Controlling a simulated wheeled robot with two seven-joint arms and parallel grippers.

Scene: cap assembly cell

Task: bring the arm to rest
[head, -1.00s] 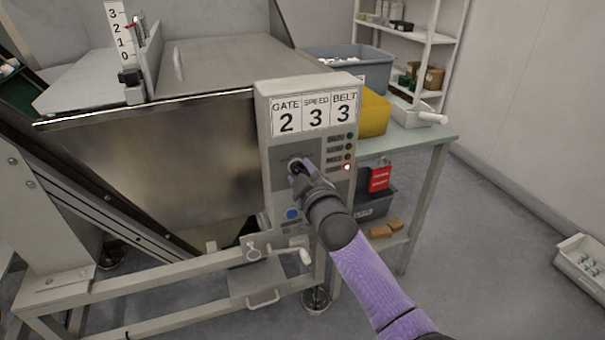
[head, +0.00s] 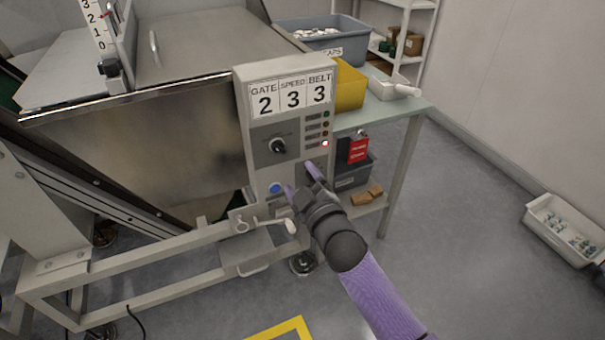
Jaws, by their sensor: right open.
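My right arm comes in from the lower right, with a purple sleeve. My right gripper (head: 302,180) is open and empty, in front of the lower part of the grey control panel (head: 256,95). Its fingers are apart, below and to the right of the black knob (head: 278,146). The blue button (head: 275,188) shows just left of the fingers. The panel cards read GATE 2, SPEED 3, BELT 3, and a red lamp (head: 325,143) is lit. My left gripper is not in view.
A crank handle (head: 290,226) juts out below the panel, close to the gripper. A side table (head: 415,106) holds a yellow bin (head: 349,88) and a grey caps bin (head: 340,37). A white tray (head: 540,217) is at the right. The floor between is open.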

